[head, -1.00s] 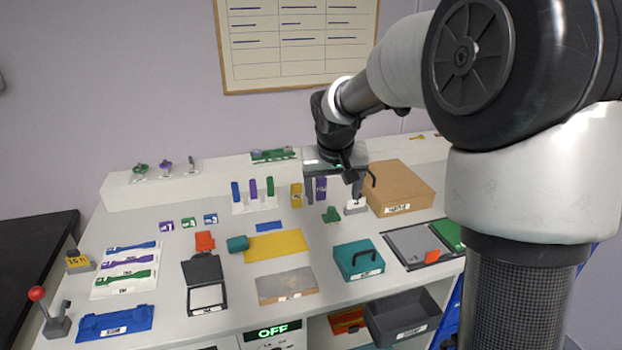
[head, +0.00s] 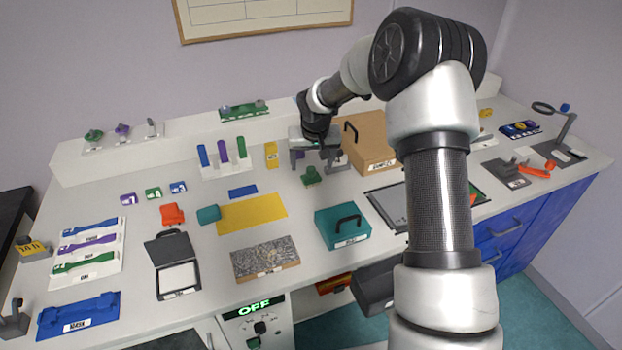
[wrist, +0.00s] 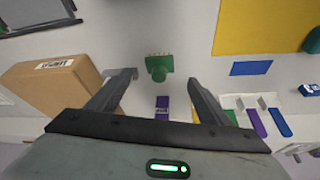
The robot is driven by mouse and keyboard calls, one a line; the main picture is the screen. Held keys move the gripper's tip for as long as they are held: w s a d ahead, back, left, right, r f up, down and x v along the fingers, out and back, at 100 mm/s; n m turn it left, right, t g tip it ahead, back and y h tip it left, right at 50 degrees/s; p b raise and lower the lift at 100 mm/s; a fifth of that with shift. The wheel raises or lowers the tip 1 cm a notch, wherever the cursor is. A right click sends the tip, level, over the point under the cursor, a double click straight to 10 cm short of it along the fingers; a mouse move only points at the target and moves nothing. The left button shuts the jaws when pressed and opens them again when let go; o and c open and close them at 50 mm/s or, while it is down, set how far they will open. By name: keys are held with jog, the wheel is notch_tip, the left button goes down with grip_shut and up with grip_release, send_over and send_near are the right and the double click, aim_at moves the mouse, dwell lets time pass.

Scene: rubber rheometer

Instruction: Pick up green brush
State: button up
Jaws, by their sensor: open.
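The green brush (head: 311,176) is a small green piece on the white worktop, near the middle, in front of the yellow block. In the wrist view the green brush (wrist: 160,68) shows a rounded body with a row of short pale bristles at its far edge. My gripper (head: 315,165) is open and empty, its fingers pointing down close above and behind the brush. In the wrist view the brush lies between the lines of my gripper's fingers (wrist: 161,80), just past the tips, and no contact shows.
A cardboard box (head: 372,140) stands close to the right of my gripper. A rack with coloured upright pieces (head: 224,168) is at left. A yellow sheet (head: 252,213) and a teal case (head: 342,226) lie in front. The worktop around the brush is mostly clear.

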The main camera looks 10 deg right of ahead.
aim_at(311, 170)
jog(key=shift+x, duration=3.5)
jog(key=shift+w+r, duration=0.1)
jog(key=shift+w, duration=0.1)
jog(key=c, duration=1.2)
